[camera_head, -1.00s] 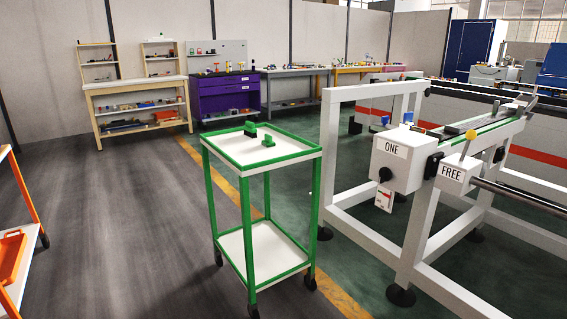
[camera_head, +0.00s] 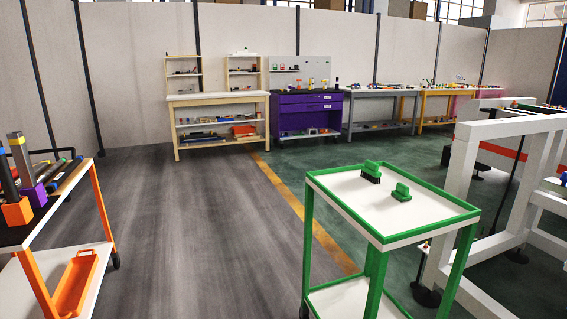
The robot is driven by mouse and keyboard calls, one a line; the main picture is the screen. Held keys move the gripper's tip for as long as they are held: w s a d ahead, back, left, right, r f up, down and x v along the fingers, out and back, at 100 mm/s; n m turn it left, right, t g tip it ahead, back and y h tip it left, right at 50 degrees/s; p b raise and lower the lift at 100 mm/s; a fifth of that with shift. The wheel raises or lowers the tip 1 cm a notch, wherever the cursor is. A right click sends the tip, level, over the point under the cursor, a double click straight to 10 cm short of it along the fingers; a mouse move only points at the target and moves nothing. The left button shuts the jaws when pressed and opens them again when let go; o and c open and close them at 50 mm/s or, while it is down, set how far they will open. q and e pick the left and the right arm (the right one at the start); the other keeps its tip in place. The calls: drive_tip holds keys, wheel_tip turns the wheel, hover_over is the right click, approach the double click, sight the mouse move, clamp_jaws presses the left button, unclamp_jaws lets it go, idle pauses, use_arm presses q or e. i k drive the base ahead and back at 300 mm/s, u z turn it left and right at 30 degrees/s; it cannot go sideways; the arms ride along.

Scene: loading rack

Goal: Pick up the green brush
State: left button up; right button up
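Two small green things lie on the white top of the green-framed cart (camera_head: 466,212). The one farther back is the green brush (camera_head: 372,169), with a green body and what look like dark bristles under it. The other green piece (camera_head: 401,189) sits just in front and to the right, apart from it, and has a low green handle shape with a dark underside. I cannot tell for sure whether it is also a brush. Neither of my grippers shows in the head view.
An orange-framed cart (camera_head: 97,202) with tools and an orange tray (camera_head: 75,284) stands at left. A white metal frame (camera_head: 462,165) is close to the green cart's right. Benches (camera_head: 220,97) and a purple cabinet (camera_head: 306,108) line the back. Grey floor (camera_head: 200,230) between the carts is clear.

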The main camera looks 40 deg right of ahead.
sight(370, 171)
drive_tip(key=z, duration=0.15)
drive_tip(key=i, duration=2.05)
drive_tip(key=z, duration=0.75)
